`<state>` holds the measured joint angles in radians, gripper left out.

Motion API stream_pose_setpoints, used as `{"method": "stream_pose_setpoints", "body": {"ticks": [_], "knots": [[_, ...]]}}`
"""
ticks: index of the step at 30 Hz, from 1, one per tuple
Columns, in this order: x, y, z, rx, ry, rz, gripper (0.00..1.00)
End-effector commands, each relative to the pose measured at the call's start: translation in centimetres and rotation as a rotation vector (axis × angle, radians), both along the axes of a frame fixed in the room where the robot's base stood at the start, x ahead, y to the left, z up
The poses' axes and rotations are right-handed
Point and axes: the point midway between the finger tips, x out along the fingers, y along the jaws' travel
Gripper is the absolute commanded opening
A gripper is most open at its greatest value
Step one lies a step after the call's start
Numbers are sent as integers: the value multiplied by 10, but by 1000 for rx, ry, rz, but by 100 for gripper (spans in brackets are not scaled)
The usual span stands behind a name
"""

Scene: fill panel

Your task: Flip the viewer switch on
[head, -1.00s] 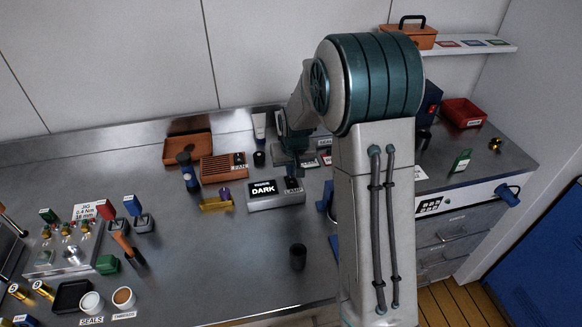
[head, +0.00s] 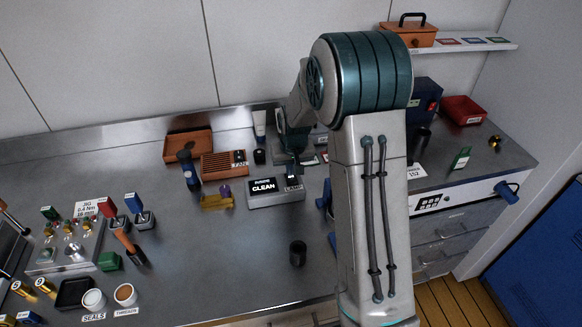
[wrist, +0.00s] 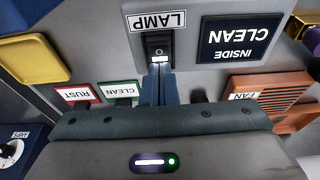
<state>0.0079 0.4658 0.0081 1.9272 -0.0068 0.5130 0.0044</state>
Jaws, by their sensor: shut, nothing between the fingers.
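The viewer (head: 276,196) is a grey box on the bench in the head view, with a dark screen reading CLEAN. In the wrist view its screen (wrist: 240,40) reads INSIDE CLEAN. The switch (wrist: 158,46) is a black rocker beside the LAMP label (wrist: 157,21). My gripper (wrist: 158,70) is shut and empty, with its fingertips right at the rocker's near end. I cannot tell whether they touch it. In the head view my arm hides part of the area behind the viewer.
An orange slotted FAN box (head: 224,164) and a yellow block with a purple knob (head: 216,201) stand left of the viewer. A dark cup (head: 298,253) stands in front. RUST (wrist: 76,93) and CLEAN (wrist: 119,90) cards lie close to my fingers.

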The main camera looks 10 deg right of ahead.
Motion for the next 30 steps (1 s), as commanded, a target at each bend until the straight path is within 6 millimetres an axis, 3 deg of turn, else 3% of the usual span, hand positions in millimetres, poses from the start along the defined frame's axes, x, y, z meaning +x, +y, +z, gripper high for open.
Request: {"method": "stream_pose_setpoints", "body": {"ticks": [9, 20, 23, 29, 30], "knots": [[-15, 0, 0, 0, 6, 0, 0], [-16, 0, 3, 0, 4, 0, 0], [-16, 0, 11, 0, 3, 0, 0], [-22, 0, 51, 0, 2, 0, 0], [-25, 1, 49, 0, 0, 1, 0]]}}
